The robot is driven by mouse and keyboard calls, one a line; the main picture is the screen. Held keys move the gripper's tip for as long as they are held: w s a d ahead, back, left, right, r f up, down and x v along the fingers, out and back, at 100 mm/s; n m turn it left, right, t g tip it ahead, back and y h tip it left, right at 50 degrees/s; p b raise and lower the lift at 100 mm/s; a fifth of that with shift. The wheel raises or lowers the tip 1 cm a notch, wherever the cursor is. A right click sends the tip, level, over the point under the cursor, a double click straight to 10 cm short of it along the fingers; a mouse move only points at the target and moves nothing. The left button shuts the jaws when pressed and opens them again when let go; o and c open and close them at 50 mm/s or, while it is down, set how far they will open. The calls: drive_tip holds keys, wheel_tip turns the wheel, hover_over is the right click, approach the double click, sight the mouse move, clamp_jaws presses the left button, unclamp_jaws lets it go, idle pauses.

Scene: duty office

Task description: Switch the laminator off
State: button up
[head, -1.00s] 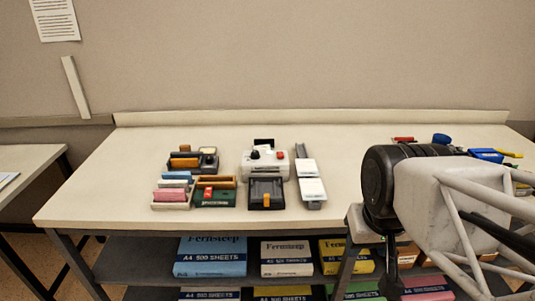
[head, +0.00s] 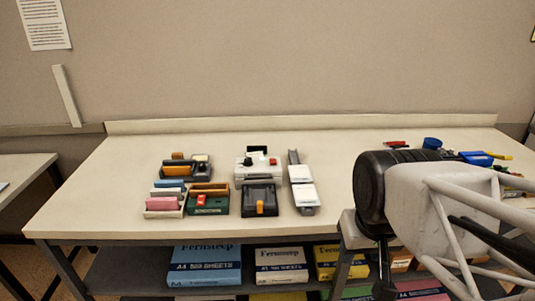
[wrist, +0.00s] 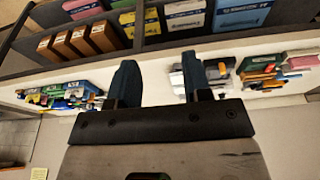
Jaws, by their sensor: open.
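A pale grey-white machine (head: 259,169) with a black knob and a red button stands mid-table in the head view. It looks like the laminator, though I see no label. Right in front of it is a dark unit (head: 259,199) with an orange switch-like piece; I cannot tell if they are joined. My gripper (wrist: 160,64) is open and empty in the wrist view, its two blue fingers apart. Behind the right finger, the pale machine (wrist: 215,72) shows partly hidden. In the head view my arm stands at the right and the fingers are hidden.
Left of the machine are a green-and-wood box (head: 208,204), pink and blue blocks in a holder, and a dark tray. A grey rail with white cards (head: 303,195) is close on its right. Blue and red items (head: 478,158) lie far right. Paper packs (head: 205,264) fill the shelf below.

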drive_tip(key=shift+c, duration=0.4)
clamp_jaws()
idle(1.4)
